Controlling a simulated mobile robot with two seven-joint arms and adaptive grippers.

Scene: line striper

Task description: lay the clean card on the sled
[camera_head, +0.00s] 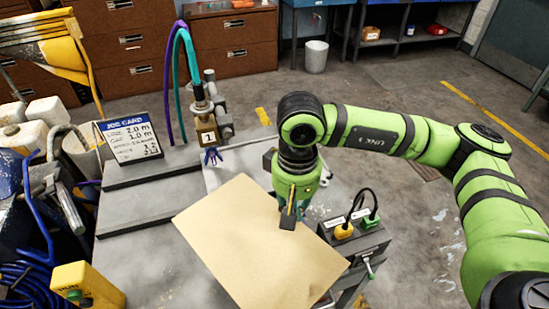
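The clean card (250,245) is a large plain tan sheet in the lower middle of the view, turned at an angle over the grey worktop. My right gripper (289,215) comes down at the card's upper right edge. One dark fingertip lies over the card's face and the other is hidden, so the gripper appears shut on that edge. Whether the card touches the surface below is unclear. A pale flat plate (225,174) shows behind the card, under the nozzle unit marked 1 (208,133); I cannot tell whether it is the sled. My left gripper is not in view.
A job card sign (130,137) stands at the left of the worktop (150,250). A small box with yellow and green plugs (358,235) is close to the card's right. Blue hoses and a yellow box (85,286) crowd the left. Open floor lies at the right.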

